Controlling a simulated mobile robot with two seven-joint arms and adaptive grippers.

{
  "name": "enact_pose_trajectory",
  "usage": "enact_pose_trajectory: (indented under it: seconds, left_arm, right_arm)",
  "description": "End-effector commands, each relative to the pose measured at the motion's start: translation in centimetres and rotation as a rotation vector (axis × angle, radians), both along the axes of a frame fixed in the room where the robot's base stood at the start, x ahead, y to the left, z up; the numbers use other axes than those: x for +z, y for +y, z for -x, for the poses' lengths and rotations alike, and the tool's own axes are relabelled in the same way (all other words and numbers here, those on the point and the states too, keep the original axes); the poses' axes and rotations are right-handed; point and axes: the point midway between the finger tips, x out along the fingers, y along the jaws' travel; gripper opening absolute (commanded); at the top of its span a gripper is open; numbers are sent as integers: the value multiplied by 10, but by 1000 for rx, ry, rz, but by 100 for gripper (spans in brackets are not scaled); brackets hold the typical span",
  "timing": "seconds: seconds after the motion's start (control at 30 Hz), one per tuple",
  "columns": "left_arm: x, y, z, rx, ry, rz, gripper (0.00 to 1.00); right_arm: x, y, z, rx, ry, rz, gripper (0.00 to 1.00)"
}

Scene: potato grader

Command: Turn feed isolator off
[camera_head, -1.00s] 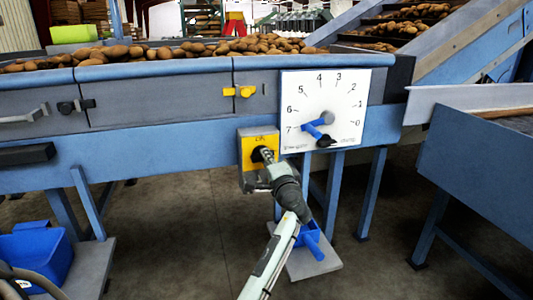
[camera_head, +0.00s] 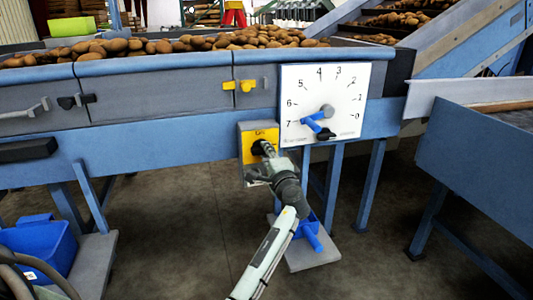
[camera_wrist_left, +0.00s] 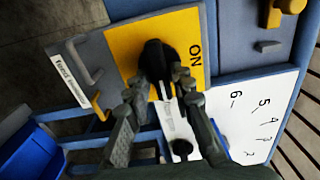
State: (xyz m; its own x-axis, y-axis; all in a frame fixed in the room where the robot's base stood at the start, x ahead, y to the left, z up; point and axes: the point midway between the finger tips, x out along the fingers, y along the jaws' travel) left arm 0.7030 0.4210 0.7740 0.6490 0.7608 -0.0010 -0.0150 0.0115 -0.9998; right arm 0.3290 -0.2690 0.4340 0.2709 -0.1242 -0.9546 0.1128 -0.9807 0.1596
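The feed isolator is a box with a yellow plate (camera_head: 247,146) and black rotary knob (camera_head: 257,149), below the left side of the white dial. The wrist view shows the yellow plate (camera_wrist_left: 119,50) with "ON" printed at its right edge, and the black knob (camera_wrist_left: 154,57) in the middle. My left gripper (camera_head: 265,158) is at the knob. In the wrist view its fingers (camera_wrist_left: 161,88) lie on either side of the knob's near part and look closed on it. The gripper partly hides the knob in the head view. My right gripper is not in view.
The white dial (camera_head: 345,105) with blue pointer stands close right of the isolator. Potatoes (camera_head: 210,43) lie on the conveyor above. A blue table (camera_head: 470,170) stands right and a blue bin (camera_head: 40,250) lower left. A white tag (camera_wrist_left: 70,76) is on the isolator box.

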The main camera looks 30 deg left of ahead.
Motion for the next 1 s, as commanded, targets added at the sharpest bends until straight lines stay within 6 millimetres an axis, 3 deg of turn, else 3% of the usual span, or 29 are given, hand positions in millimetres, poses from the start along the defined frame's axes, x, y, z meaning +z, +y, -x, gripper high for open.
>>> enact_pose_trajectory:
  seconds: [0.4,0.8,1.0]
  left_arm:
    - [0,-3,2,-1,-2,2,36]
    - [0,-49,41,-2,-2,3,36]
    - [1,-57,49,1,-3,1,36]
  right_arm:
    - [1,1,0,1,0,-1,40]
    - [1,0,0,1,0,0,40]
    - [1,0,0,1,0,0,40]
